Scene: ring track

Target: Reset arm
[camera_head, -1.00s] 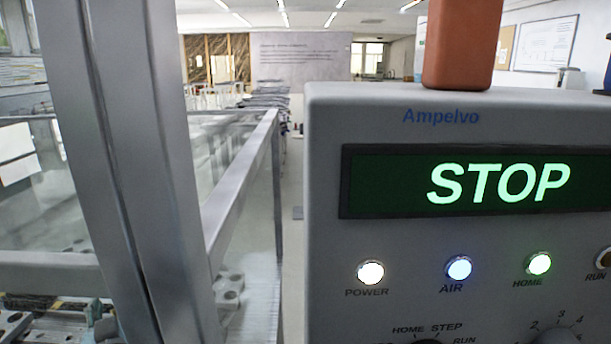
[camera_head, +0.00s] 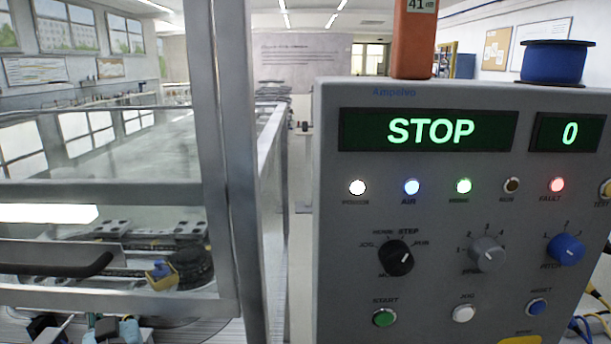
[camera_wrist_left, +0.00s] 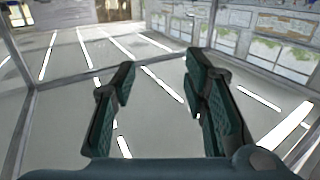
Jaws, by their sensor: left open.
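My left gripper (camera_wrist_left: 157,85) shows in the left wrist view with its two dark teal fingers spread apart and nothing between them. Behind the fingers are a pale grey see-through surface with bright streaks and metal frame bars. My right gripper is in neither view. In the head view a grey control panel (camera_head: 340,240) stands at the right. Its display (camera_head: 430,131) reads STOP and a smaller display (camera_head: 567,132) reads 0. The fault lamp (camera_head: 557,185) glows red. A blue reset button (camera_head: 535,307) is at the lower right.
A metal frame post (camera_head: 222,150) stands upright left of the panel, with a glazed enclosure at the left. Inside it are dark track parts and a yellow-and-blue piece (camera_head: 160,274). An orange device (camera_head: 413,40) and a blue spool (camera_head: 555,62) sit on the panel's top.

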